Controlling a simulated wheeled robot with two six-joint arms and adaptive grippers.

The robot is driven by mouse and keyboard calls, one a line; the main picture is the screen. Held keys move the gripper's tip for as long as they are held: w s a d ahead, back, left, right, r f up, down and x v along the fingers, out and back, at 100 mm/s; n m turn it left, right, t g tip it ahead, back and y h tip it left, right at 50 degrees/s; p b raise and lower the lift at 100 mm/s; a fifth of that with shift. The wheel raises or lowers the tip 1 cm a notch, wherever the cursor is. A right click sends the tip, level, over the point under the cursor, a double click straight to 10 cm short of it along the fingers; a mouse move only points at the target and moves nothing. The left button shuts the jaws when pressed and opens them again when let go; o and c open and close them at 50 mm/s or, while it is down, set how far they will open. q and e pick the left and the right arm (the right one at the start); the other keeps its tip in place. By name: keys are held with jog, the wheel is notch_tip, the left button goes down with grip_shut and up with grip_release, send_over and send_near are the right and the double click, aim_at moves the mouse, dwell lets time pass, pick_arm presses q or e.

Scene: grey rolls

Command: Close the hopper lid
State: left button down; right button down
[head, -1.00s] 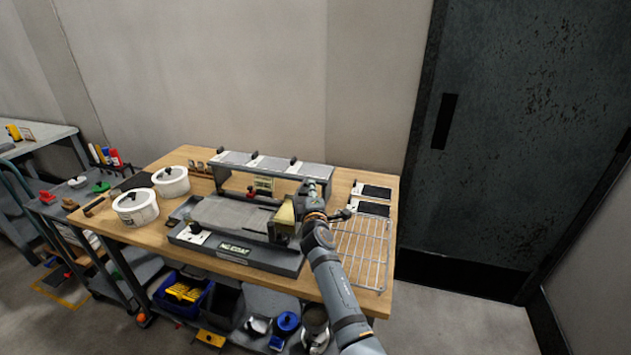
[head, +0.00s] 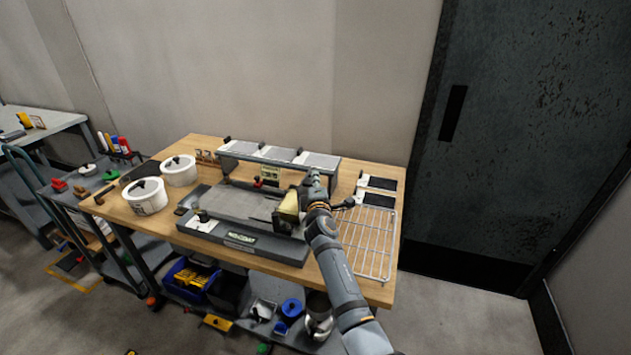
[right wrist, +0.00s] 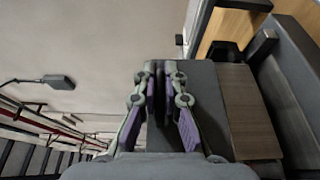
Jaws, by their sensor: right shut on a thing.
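The grey machine (head: 245,203) stands on the wooden table. Its raised rear section carries several flat pale lid panels (head: 277,153) with small black stubs along the top. A brass-coloured block (head: 287,208) sits at the right end of its bed. My right gripper (head: 313,182) is at the machine's right end, beside this block and in front of the rightmost panel; the arm partly hides its fingers. In the right wrist view the fingers (right wrist: 161,85) are shut on a dark piece (right wrist: 160,108), in front of a grey plate (right wrist: 203,85). I cannot tell which lid this is. My left gripper is out of view.
Two white lidded pots (head: 145,196) stand at the table's left. A wire rack (head: 367,243) lies right of my arm, with dark plates (head: 380,183) behind it. A shelf below holds a blue bin (head: 190,282). A wall closes the back.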

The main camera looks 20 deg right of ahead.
jog(key=shift+r, duration=0.6)
jog(key=c, duration=1.4)
grip_release()
jog(key=shift+f, duration=0.1)
jog(key=shift+c, duration=0.2)
jog(key=shift+f, duration=0.1)
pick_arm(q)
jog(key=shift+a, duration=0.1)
